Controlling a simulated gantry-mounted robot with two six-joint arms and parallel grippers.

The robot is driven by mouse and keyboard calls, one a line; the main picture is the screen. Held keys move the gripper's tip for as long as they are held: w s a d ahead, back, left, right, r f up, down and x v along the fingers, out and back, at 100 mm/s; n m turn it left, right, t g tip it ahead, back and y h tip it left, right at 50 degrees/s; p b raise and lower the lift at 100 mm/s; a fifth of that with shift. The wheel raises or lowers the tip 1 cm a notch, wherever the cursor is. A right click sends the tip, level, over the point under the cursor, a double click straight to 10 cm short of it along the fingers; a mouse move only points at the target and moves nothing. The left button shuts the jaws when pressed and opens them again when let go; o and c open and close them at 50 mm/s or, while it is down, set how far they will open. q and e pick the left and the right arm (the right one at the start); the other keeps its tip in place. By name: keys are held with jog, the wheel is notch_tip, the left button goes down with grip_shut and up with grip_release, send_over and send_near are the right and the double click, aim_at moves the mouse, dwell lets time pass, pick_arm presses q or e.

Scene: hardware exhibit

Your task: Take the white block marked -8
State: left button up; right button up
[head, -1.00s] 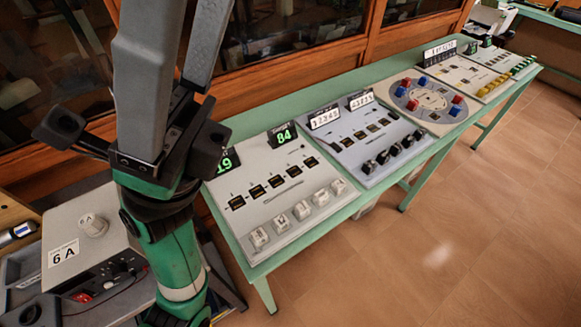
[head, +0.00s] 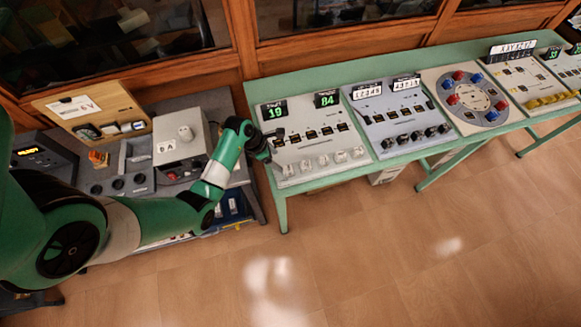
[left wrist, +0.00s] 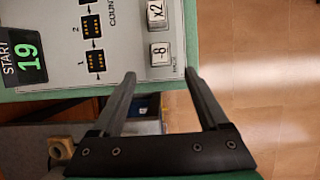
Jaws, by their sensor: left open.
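The white block marked -8 (left wrist: 160,53) sits on the light grey panel (left wrist: 120,15) in the left wrist view, beside another white block marked x2 (left wrist: 157,12). In the head view the -8 block (head: 287,170) is the leftmost of the front row of white blocks. My left gripper (left wrist: 160,74) is open and empty, its two fingers apart. The -8 block shows beyond the gap between the fingertips, not held. In the head view my left gripper (head: 277,140) is at the panel's left edge. My right gripper is not in view.
The panel has START 19 (head: 274,111) and TARGET 84 (head: 327,99) displays and a row of dark slots (head: 311,134). More exhibit panels continue right along the green table (head: 285,205). The floor in front is clear.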

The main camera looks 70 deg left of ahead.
pick_arm(q)
jog(key=b, duration=0.2)
send_over(288, 168)
jog(key=s, duration=0.3)
jog(key=f, duration=0.5)
jog(key=shift+w+a, duration=0.2)
jog(key=shift+w+f, duration=0.3)
jog(key=shift+f, duration=0.1)
jog(key=b+x, duration=0.2)
jog(key=x, duration=0.2)
jog(key=shift+f+b, duration=0.1)
jog(key=shift+b, duration=0.3)
jog(key=shift+w+d+f, duration=0.1)
jog(key=shift+w+f, duration=0.15)
jog(key=shift+f, duration=0.15)
grip_shut()
